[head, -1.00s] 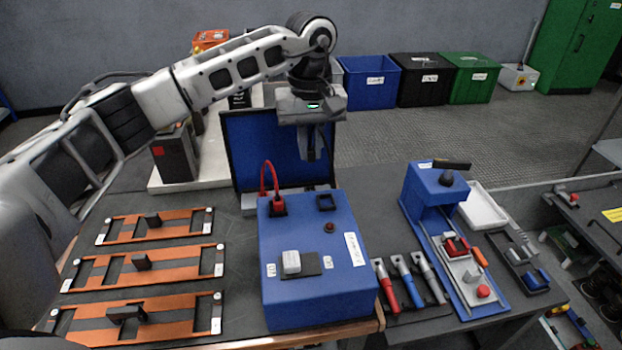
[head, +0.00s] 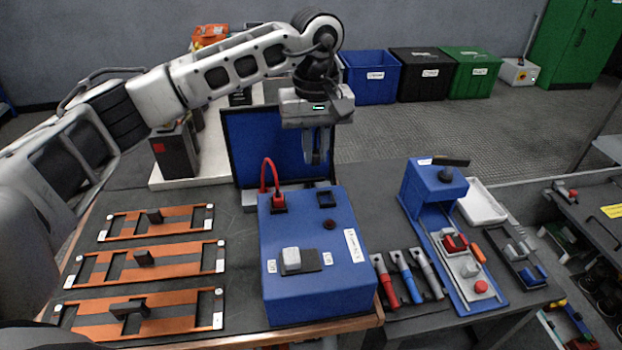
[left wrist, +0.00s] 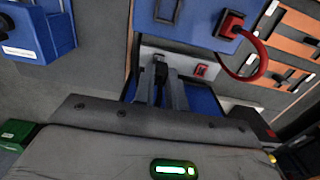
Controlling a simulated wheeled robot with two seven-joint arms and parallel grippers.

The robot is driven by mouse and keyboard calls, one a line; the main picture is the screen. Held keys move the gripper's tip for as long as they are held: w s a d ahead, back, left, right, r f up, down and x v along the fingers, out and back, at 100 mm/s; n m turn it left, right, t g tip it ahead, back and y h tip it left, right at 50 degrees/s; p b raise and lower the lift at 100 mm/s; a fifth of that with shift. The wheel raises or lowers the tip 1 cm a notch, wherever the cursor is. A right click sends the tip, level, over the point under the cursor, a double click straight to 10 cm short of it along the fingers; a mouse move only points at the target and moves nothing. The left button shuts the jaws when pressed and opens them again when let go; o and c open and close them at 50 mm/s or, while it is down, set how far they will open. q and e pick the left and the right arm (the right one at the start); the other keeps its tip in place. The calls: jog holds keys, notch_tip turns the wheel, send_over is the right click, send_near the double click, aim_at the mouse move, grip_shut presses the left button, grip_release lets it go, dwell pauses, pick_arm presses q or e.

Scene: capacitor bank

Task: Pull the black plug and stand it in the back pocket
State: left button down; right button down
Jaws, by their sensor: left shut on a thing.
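My left gripper (head: 317,160) is shut on the black plug (left wrist: 161,72). It points down behind the blue box, in front of the upright blue panel (head: 258,145). In the head view the fingers mostly hide the plug. The blue box (head: 310,270) has an empty black square socket (head: 326,199) at its back right. A red plug (head: 279,203) with a red cable loop sits at its back left. A grey strip (left wrist: 183,62) lies behind the box, with a red-edged pocket (left wrist: 201,71). The gripper hides part of this strip. My right gripper is out of view.
Orange frames (head: 160,222) with black handles lie at the left. Several coloured pens or tools (head: 408,277) lie right of the box. A blue stand (head: 433,185) with a tray rises further right. The air above the box is clear.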

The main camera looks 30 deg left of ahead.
pick_arm(q)
send_over(325, 202)
jog(key=shift+w, duration=0.15)
dwell(0.8)
jog(key=shift+f+b, duration=0.75)
jog(key=shift+f, duration=0.05)
jog(key=shift+f+b, duration=0.45)
jog(key=shift+f, duration=0.35)
dwell(0.4)
